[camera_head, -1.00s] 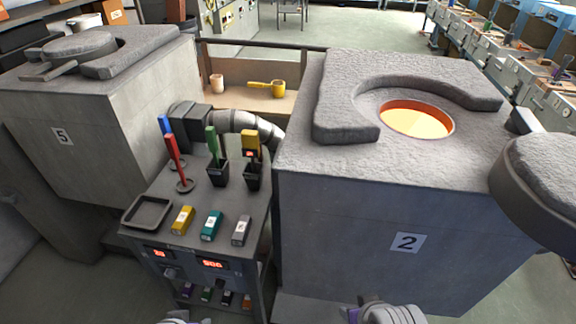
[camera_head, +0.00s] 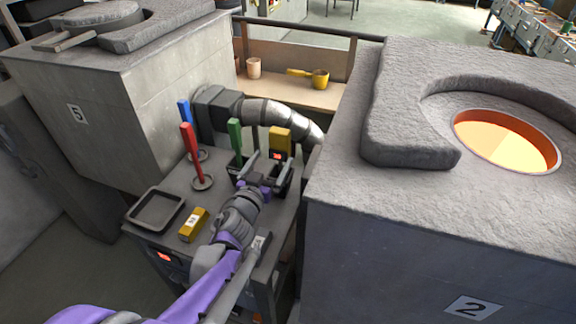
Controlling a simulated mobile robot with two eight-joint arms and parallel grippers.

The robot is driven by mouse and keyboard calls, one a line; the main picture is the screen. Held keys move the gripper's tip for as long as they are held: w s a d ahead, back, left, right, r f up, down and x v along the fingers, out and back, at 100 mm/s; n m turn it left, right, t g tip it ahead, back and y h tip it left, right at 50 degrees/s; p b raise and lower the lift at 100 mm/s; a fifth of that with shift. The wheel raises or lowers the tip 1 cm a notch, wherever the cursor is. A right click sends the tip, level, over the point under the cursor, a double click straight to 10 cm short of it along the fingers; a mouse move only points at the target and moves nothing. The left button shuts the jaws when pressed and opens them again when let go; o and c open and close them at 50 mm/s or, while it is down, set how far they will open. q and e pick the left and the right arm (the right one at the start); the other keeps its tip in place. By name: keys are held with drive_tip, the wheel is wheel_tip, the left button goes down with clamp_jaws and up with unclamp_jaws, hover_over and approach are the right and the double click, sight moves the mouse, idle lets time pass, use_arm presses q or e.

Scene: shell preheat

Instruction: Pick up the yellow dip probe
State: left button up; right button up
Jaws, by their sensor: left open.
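The yellow dip probe (camera_head: 280,141) stands upright in a dark holder on the grey cart (camera_head: 174,177). Its head carries a small red lit display, and its lower part is hidden by my gripper. My left gripper (camera_head: 270,165) is open over the cart, just in front of the probe, with its fingers pointing toward it. The fingers overlap the holder in this view, and I cannot tell whether they touch it. My right gripper is out of view.
A green probe (camera_head: 235,138) stands close left of the yellow one; red (camera_head: 190,150) and blue (camera_head: 186,115) ones are farther left. A furnace marked 2 (camera_head: 400,235) with a glowing opening (camera_head: 507,140) rises close on the right. A metal duct (camera_head: 275,113) runs behind.

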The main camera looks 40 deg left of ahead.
sight(278, 148)
use_arm(q)
drive_tip(key=x, duration=0.4)
drive_tip(key=shift+w+r, duration=0.1)
drive_tip(key=shift+r, duration=0.05)
drive_tip(key=p+x, duration=0.1)
drive_tip(key=x, duration=0.4)
drive_tip(key=shift+w+a+r, duration=0.1)
drive_tip(key=shift+w+r, duration=0.1)
drive_tip(key=shift+w, duration=0.2)
drive_tip(key=c, duration=1.4)
drive_tip(key=shift+r, duration=0.1)
